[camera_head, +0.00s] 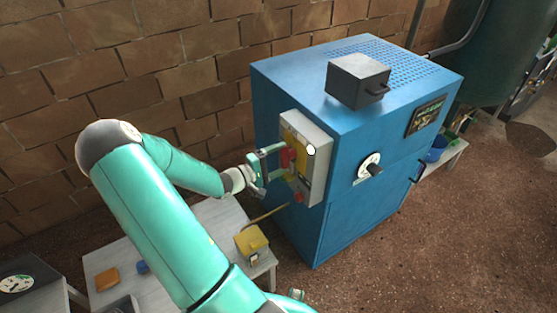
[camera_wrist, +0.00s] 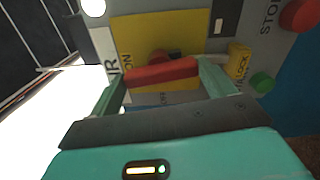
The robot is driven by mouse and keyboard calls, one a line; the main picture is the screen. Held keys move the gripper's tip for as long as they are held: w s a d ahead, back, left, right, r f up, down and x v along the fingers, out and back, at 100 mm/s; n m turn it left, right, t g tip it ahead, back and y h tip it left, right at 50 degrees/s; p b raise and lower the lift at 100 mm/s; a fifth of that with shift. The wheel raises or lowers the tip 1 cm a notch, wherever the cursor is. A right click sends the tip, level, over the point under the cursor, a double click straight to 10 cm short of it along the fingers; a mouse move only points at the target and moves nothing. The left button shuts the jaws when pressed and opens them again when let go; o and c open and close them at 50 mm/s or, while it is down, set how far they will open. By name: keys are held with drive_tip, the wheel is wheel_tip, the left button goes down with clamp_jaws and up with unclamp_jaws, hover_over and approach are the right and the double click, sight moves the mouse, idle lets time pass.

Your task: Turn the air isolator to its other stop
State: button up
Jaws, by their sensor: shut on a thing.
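The air isolator is a red handle on a yellow plate (camera_wrist: 150,35), set on a grey control panel (camera_head: 318,147) on the side of the blue cabinet. The red handle (camera_wrist: 162,74) shows between my fingers in the wrist view, lying nearly level across the picture with a slight tilt. My gripper (camera_head: 281,162) is at the panel, shut on the red handle (camera_head: 287,156). In the wrist view my gripper (camera_wrist: 165,80) has one finger at each end of the handle. ON is printed beside the plate; other lettering is partly hidden.
A red button (camera_wrist: 298,15) marked STOP, a green button (camera_wrist: 262,82) and a yellow lock tag (camera_wrist: 238,60) sit close to the handle. The blue cabinet (camera_head: 345,215) carries a grey box (camera_head: 357,80) and a dial (camera_head: 369,166). A yellow box (camera_head: 251,241) stands on the low table below.

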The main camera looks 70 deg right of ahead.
drive_tip(key=shift+w+m, duration=0.1)
drive_tip(key=shift+m, duration=0.7)
drive_tip(key=o, duration=0.9)
drive_tip(key=v, duration=1.3)
drive_tip(key=shift+w+a, duration=0.25)
drive_tip(key=shift+w, duration=0.05)
